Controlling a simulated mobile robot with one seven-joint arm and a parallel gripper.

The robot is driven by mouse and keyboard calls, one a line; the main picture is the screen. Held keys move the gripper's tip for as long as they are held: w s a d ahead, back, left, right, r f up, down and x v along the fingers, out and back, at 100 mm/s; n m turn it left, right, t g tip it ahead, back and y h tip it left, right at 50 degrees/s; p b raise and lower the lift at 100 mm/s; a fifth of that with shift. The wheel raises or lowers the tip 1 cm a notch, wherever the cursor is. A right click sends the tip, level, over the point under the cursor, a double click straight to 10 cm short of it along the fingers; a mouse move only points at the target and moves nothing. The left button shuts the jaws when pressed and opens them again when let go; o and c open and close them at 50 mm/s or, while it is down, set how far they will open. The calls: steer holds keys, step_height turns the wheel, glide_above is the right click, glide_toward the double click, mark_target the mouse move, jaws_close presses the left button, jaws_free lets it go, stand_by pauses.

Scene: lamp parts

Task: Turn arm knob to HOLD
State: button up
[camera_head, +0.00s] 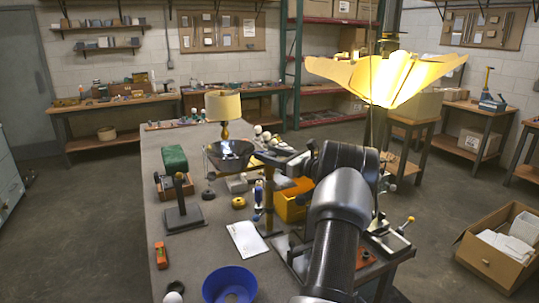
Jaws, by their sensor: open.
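My gripper (297,164) is at the right end of this arm, mostly hidden by my own wrist. It is open; I cannot tell whether it touches anything. The arm knob and any HOLD mark are too small or hidden to make out.
A lit pleated shade (387,80) rises behind my arm on the right.

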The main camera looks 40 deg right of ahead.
steer(key=shift+c, duration=0.5)
steer(key=c, duration=1)
steer(key=shift+h+b, duration=0.3)
steer(key=shift+h, duration=0.1)
steer(key=m+h+b, duration=0.1)
steer(key=h+b, duration=0.1)
steer(key=b, duration=0.1)
steer(key=f+m+h+b, duration=0.1)
steer(key=m+h+b, duration=0.1)
steer(key=b, duration=0.1)
steer(key=shift+a+h, duration=0.15)
steer(key=shift+h, duration=0.15)
steer(key=m+g+h+b, duration=0.1)
steer(key=m+h+b, duration=0.1)
steer(key=b, duration=0.5)
steer(key=shift+f+m+h, duration=0.15)
steer(key=shift+m+h, duration=0.25)
steer(key=shift+h, duration=0.4)
steer(key=m+g+h+b, duration=0.1)
steer(key=h+b, duration=0.1)
steer(key=b, duration=0.2)
steer(key=r+m+g+h+b, duration=0.1)
steer(key=m+h+b, duration=0.1)
steer(key=b, duration=0.2)
steer(key=shift+w, duration=0.1)
steer(key=shift+b, duration=0.35)
steer(key=shift+r+m+g+h+b, duration=0.2)
steer(key=shift+m+g+h+b, duration=0.1)
steer(key=shift+g+h+b, duration=0.15)
